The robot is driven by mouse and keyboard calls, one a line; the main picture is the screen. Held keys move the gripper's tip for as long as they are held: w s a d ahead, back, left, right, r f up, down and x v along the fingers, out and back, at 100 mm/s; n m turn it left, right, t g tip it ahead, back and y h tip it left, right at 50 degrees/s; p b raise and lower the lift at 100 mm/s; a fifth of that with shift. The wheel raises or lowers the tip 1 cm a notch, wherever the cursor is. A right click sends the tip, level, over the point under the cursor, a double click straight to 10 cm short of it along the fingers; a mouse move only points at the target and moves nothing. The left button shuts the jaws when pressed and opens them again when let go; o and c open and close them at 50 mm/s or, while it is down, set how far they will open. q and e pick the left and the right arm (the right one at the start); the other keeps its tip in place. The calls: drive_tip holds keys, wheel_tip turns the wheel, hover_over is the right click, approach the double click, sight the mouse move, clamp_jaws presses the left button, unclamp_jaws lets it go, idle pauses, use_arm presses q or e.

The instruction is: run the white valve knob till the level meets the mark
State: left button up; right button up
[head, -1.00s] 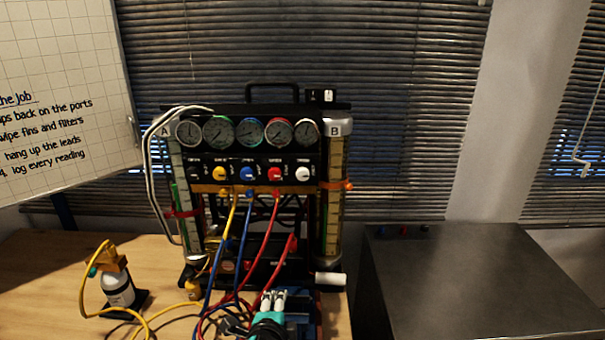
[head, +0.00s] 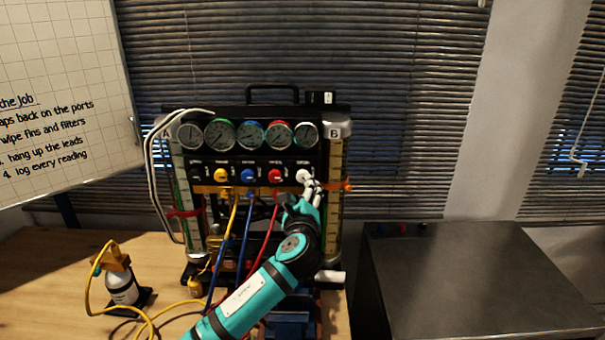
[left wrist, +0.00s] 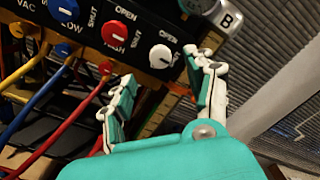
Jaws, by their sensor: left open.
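The white valve knob (head: 303,175) is at the right end of the knob row on the gauge rig. It also shows in the left wrist view (left wrist: 161,56), between and beyond my fingertips. My left gripper (head: 312,187) is just in front of and slightly below the knob, with its fingers open; in the left wrist view the open gripper (left wrist: 165,85) has clear space between its fingers. The right sight tube B (head: 335,185) stands beside the knob, with an orange clamp (head: 346,185) on it. The liquid level is too small to read. My right gripper is not in view.
Red (head: 275,175), blue (head: 248,174) and yellow (head: 220,174) knobs sit left of the white one, below several gauges. Coloured hoses hang from the front. A small bottle (head: 122,287) stands on the table at left. A dark metal cabinet (head: 470,280) is at right.

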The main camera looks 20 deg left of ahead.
sight(303, 179)
use_arm(q)
drive_tip(key=p+x, duration=0.1)
drive_tip(key=x, duration=0.6)
drive_tip(key=shift+w, duration=0.1)
drive_tip(key=shift+c, duration=0.2)
clamp_jaws()
drive_tip(key=shift+f, duration=0.1)
